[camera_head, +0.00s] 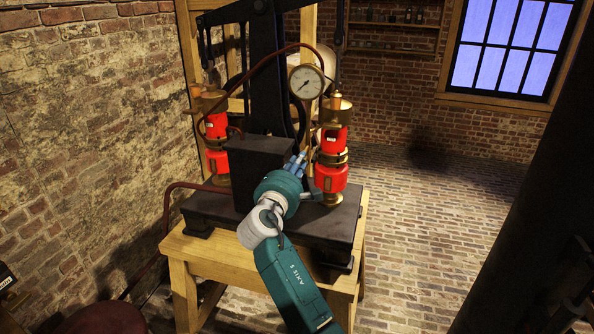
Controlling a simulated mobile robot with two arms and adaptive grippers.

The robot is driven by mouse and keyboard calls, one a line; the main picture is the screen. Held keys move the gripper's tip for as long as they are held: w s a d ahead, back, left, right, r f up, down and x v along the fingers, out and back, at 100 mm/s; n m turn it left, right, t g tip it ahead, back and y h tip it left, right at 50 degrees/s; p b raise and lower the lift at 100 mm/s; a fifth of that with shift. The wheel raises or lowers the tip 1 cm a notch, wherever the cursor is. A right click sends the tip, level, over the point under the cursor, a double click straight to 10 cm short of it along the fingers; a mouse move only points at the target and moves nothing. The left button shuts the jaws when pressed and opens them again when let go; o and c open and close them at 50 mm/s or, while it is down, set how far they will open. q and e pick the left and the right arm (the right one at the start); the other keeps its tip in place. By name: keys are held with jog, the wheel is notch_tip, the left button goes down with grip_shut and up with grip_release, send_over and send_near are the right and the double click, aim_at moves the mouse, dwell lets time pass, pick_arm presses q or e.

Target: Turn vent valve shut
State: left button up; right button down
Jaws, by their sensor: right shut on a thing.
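My right gripper (297,161) reaches up from the bottom of the head view on its teal arm. Its fingers are shut at the middle of the pump, between the black block and the right red cylinder. What they hold is small and mostly hidden by the fingers; it appears to be the vent valve, whose turn angle I cannot tell. The pump has a right red jar (331,178) with brass bands and a left red jar (216,126). A white-faced gauge (306,82) sits above the gripper. My left gripper is not in view.
The pump's black base (325,226) stands on a wooden table (217,252). A thin dark red hose (172,205) runs off its left side. Brick walls stand left and behind. The brick floor (440,215) to the right is clear.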

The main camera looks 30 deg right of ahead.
jog(key=shift+s+d+f+m+b, duration=0.1)
jog(key=shift+m+b, duration=1.2)
jog(key=shift+m, duration=0.4)
jog(key=shift+s+f+m+b, duration=0.1)
jog(key=shift+m+b, duration=1.2)
jog(key=shift+m, duration=0.4)
jog(key=c, duration=1.7)
grip_release()
jog(key=v, duration=0.7)
jog(key=shift+s, duration=0.15)
